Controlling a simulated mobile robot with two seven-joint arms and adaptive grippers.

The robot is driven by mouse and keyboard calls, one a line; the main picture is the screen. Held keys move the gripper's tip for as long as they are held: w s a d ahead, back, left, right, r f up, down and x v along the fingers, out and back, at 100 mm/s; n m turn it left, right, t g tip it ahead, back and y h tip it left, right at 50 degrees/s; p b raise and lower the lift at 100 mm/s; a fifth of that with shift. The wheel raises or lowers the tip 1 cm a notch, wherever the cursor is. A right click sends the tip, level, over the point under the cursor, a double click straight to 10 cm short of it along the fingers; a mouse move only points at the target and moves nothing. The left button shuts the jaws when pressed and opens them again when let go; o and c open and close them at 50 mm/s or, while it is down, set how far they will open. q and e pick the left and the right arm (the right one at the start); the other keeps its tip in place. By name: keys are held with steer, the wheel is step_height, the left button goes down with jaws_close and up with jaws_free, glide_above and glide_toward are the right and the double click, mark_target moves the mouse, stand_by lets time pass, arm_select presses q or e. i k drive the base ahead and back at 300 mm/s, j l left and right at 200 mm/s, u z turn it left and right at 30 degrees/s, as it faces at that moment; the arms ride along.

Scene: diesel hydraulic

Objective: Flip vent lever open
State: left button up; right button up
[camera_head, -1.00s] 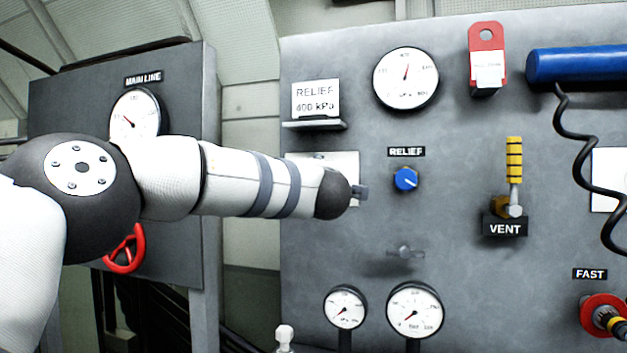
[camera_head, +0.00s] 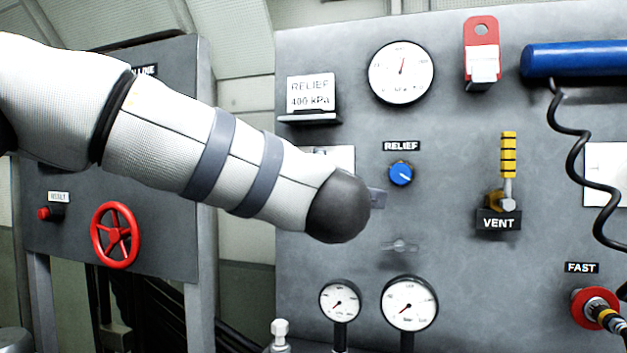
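The vent lever (camera_head: 508,158) has a yellow-and-black striped handle and stands upright on its brass-coloured base above the black VENT label (camera_head: 498,222), right of centre on the grey panel. My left arm reaches in from the left, and its dark rounded wrist end is near the middle of the view. Only a small grey part of my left gripper (camera_head: 378,198) shows past the wrist, well left of the lever and apart from it. Its fingers are mostly hidden, so its opening cannot be told. My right gripper is not in view.
A blue relief knob (camera_head: 401,173) lies between my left gripper and the lever. A blue cylinder (camera_head: 575,63) with a black coiled cord (camera_head: 574,165) is at the right. Gauges (camera_head: 408,304) stand below. A red handwheel (camera_head: 115,236) is on the left panel.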

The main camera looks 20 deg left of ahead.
mark_target(508, 138)
steer(key=k+l, duration=0.25)
steer(key=k, duration=0.2)
steer(key=k+l, duration=0.25)
steer(key=k, duration=0.25)
